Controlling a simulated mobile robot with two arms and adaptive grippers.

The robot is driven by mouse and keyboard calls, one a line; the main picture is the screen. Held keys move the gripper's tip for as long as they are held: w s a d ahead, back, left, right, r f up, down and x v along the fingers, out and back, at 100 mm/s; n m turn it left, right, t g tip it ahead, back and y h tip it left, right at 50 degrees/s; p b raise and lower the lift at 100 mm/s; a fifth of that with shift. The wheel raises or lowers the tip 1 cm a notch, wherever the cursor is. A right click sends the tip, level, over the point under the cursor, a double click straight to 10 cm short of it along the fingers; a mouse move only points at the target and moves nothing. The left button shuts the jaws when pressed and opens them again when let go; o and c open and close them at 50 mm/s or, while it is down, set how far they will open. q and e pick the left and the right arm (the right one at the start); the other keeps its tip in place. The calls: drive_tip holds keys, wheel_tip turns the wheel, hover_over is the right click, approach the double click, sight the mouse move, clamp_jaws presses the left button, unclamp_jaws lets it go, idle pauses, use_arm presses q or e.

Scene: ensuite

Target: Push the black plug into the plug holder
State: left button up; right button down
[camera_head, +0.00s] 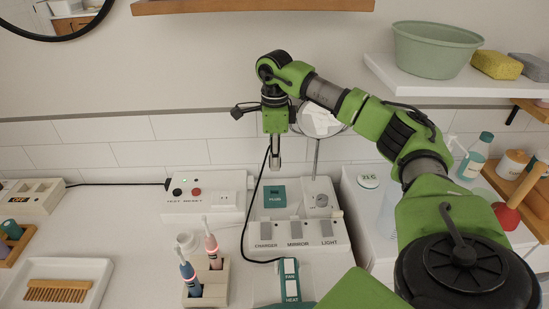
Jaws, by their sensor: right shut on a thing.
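My right gripper (275,163) points down above the white switch panel, with its narrow fingers shut. A thin black cord (252,205) runs from beside the fingers down to the teal handle marked FAN and HEAT (290,279). The black plug itself is mostly hidden at the fingers, and I cannot make out its shape. The teal plug holder (275,196), marked PLUGS, sits on the back left of the panel. It is below the fingertips, with a visible gap between. My left gripper is out of view.
The panel (322,245) has CHARGER, MIRROR and LIGHT switches. A round mirror (320,119) on a stand is behind the gripper. Left are a TEST/RESET socket box (203,198) and a toothbrush holder (213,287). A shelf with a green basin (435,55) hangs upper right.

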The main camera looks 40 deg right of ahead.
drive_tip(key=b, duration=0.3)
hover_over(274, 194)
drive_tip(key=shift+w+d+f, duration=0.1)
drive_tip(key=shift+d+f, duration=0.05)
drive_tip(key=shift+f, duration=0.85)
drive_tip(key=shift+w+d+f, duration=0.1)
drive_tip(key=shift+f, duration=0.85)
drive_tip(key=shift+w+d+f, duration=0.1)
drive_tip(key=shift+d+f, duration=0.05)
drive_tip(key=shift+f, duration=0.85)
drive_tip(key=shift+p, duration=0.7)
drive_tip(key=shift+f+b, duration=1.2)
drive_tip(key=shift+f, duration=0.9)
drive_tip(key=c, duration=1.7)
unclamp_jaws()
drive_tip(key=shift+r, duration=0.1)
wheel_tip(274, 194, up, 12)
drive_tip(key=shift+f, duration=0.1)
